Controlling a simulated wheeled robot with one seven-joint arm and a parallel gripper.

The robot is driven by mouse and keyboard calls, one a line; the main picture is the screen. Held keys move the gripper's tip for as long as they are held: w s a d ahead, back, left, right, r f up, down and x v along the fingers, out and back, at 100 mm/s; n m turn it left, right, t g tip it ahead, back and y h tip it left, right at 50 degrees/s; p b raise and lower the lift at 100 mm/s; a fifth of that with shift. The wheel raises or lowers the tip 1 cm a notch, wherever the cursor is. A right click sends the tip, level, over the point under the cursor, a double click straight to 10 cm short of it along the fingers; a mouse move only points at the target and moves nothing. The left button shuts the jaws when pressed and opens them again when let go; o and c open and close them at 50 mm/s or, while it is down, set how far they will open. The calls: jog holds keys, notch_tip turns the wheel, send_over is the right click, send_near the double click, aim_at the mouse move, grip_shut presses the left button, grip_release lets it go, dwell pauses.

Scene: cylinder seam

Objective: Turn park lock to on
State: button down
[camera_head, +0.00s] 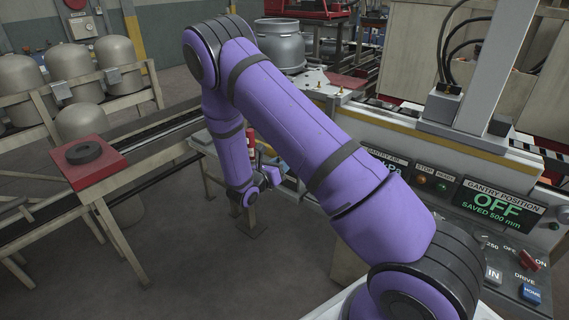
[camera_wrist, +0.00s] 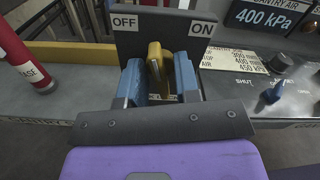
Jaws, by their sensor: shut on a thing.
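In the wrist view a yellow lever (camera_wrist: 155,58) stands in front of a dark plate (camera_wrist: 165,38) marked OFF at the left and ON at the right. The lever points up between the two labels, its top leaning slightly to the OFF side. My gripper (camera_wrist: 158,66) has its blue fingers on either side of the lever and is shut on it. The lever's base is partly hidden by the fingers and the dark gripper body. In the head view my gripper is mostly hidden behind my arm, and I cannot make out the lever there.
A red cylinder (camera_wrist: 17,55) stands left of the lever. The head view shows a gantry position display (camera_head: 497,207) reading OFF and a red block (camera_head: 91,165) on a stand.

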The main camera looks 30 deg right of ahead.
jog(key=m, duration=1.1)
jog(key=shift+s+f+m, duration=0.1)
jog(key=shift+s+m, duration=0.05)
jog(key=shift+m, duration=0.25)
dwell(0.4)
jog(key=c, duration=1.2)
grip_release()
jog(key=v, duration=1)
jog(key=shift+a, duration=0.4)
jog(key=shift+s, duration=0.15)
